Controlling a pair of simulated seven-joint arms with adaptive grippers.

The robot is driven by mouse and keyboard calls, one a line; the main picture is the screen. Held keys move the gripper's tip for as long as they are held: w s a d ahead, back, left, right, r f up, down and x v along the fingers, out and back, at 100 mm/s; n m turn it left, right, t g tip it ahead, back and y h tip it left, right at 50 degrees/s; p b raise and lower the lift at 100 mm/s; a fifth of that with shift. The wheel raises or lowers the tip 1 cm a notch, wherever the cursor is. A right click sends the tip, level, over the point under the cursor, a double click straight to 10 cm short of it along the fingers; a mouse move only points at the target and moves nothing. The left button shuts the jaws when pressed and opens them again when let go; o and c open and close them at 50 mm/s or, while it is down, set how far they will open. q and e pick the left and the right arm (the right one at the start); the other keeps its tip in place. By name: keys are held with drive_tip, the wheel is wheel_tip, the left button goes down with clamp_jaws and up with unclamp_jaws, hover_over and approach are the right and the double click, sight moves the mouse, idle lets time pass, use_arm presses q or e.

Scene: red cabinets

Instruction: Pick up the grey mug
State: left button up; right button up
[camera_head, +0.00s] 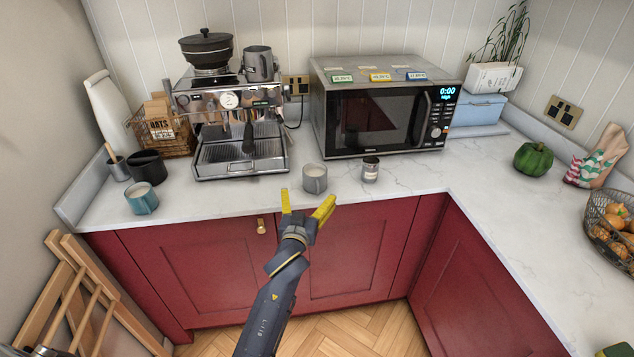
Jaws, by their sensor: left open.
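A light grey mug (315,179) stands upright on the white worktop near its front edge, right of the coffee machine. My left gripper (308,203) is open, its two yellow fingers spread and pointing toward the mug. The fingertips are just in front of and below the mug in the picture; I cannot tell the exact gap. Nothing is between the fingers. A darker grey mug or jug (258,64) stands on top of the coffee machine. My right gripper is not in view.
A small jar (370,170) stands close right of the mug. The coffee machine (240,133) and microwave (385,106) stand behind. A teal mug (141,198) and black pot (148,168) are at left. The worktop (235,195) left of the mug is clear. Red cabinets (205,265) lie below.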

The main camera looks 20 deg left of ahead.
sight(314, 182)
use_arm(q)
drive_tip(key=w, duration=0.6)
drive_tip(key=shift+w+a, duration=0.1)
drive_tip(key=shift+a, duration=0.15)
drive_tip(key=shift+w+a, duration=0.25)
drive_tip(key=shift+w, duration=1.05)
drive_tip(key=shift+w+a, duration=0.2)
drive_tip(key=shift+w, duration=1.1)
drive_tip(key=c, duration=1.4)
drive_tip(key=shift+c, duration=0.2)
